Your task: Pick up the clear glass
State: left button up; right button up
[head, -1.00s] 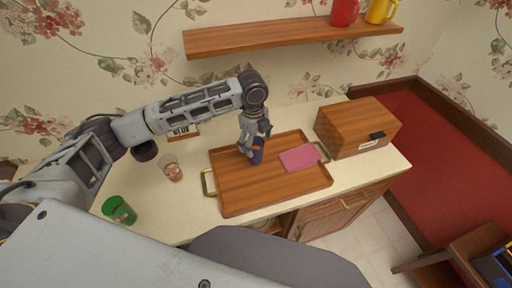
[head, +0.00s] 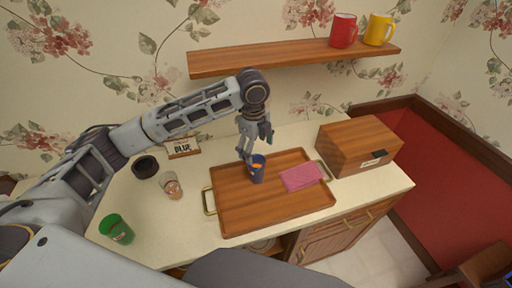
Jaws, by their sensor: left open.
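The clear glass (head: 171,186) stands on the counter left of the wooden tray, with something brownish showing in its lower part. My left gripper (head: 254,151) is open, just above a dark blue cup (head: 257,174) on the tray. The cup stands upright, with something orange inside its rim. The gripper is to the right of the clear glass and apart from it. My right gripper is not in view.
The wooden tray (head: 230,218) has brass handles and bears a folded pink cloth (head: 301,177). A green cup (head: 116,229), a dark round bowl (head: 145,167) and a small "BLUE" sign (head: 183,148) stand at left. A wooden box (head: 345,155) is at right. A shelf (head: 290,59) hangs above with red and yellow mugs.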

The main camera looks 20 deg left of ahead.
aim_at(169, 181)
jog(key=u, duration=1.6)
